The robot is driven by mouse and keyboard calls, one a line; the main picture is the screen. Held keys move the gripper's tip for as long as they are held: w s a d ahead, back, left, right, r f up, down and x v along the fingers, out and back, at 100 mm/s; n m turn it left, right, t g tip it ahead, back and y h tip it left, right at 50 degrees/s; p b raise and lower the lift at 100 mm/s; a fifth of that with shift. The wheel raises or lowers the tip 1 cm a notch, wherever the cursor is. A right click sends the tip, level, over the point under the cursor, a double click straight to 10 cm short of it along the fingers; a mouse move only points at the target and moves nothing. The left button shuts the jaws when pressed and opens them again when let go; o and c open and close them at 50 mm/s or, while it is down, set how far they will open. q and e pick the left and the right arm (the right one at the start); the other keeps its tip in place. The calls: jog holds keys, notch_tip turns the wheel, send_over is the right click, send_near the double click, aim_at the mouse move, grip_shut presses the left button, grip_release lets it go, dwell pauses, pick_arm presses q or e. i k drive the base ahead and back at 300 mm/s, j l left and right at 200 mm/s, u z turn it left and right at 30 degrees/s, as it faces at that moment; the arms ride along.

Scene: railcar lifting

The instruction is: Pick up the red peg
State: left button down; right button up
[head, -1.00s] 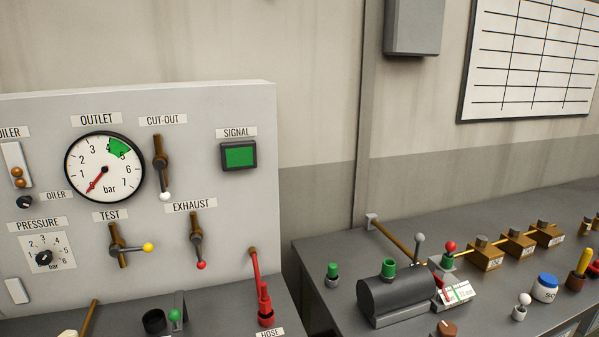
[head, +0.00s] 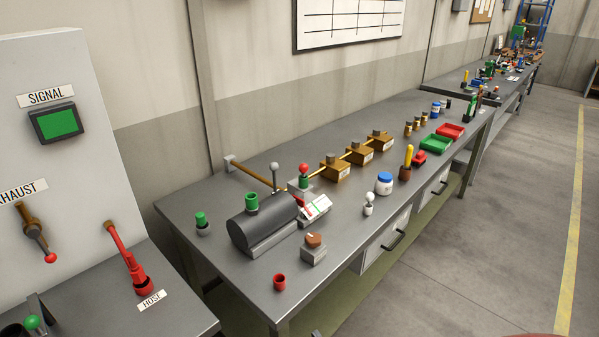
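A short red cylindrical piece (head: 279,282) stands alone near the front left corner of the right-hand bench (head: 330,262). It looks like a small cup or cap, and I cannot tell for certain whether it is the red peg. Neither of my grippers is in view.
A red hose fitting (head: 138,275) is on the left panel's bench. The floor (head: 490,230) at right is clear.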

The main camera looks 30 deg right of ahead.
aim_at(303, 167)
jog(key=l, duration=0.55)
jog(key=i+l, duration=0.15)
jog(key=l, duration=0.9)
jog(key=i, duration=0.05)
